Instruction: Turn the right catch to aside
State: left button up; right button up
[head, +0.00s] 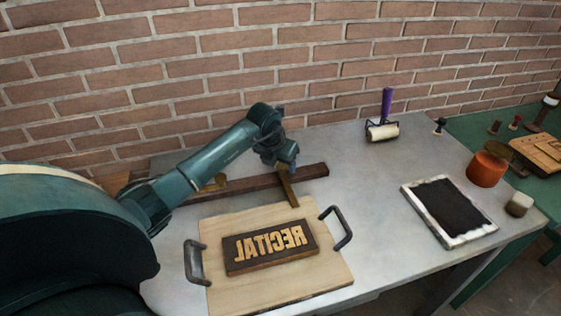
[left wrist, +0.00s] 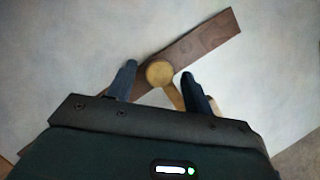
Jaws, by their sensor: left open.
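The right catch (head: 289,191) is a brass-coloured bar on a dark wooden rail (head: 240,186). Its free end points towards the front and appears to overlap the far edge of the pale wooden board (head: 215,235). In the left wrist view the catch shows as a round brass head (left wrist: 160,72) with an arm running back between the fingers. My left gripper (head: 284,166) is above the catch, open, with one finger either side; I see no clear contact. It also shows in the left wrist view (left wrist: 160,82). My right gripper is not in view.
Another brass catch (head: 215,183) is partly hidden behind my left arm. The board bears a RECITAL letter block (head: 270,247) and two dark handles (head: 338,229). A purple-handled roller (head: 383,128), a framed dark slab (head: 449,210) and an orange pot (head: 486,169) stand right.

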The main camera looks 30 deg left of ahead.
pick_arm(q)
grip_shut()
dwell(0.5)
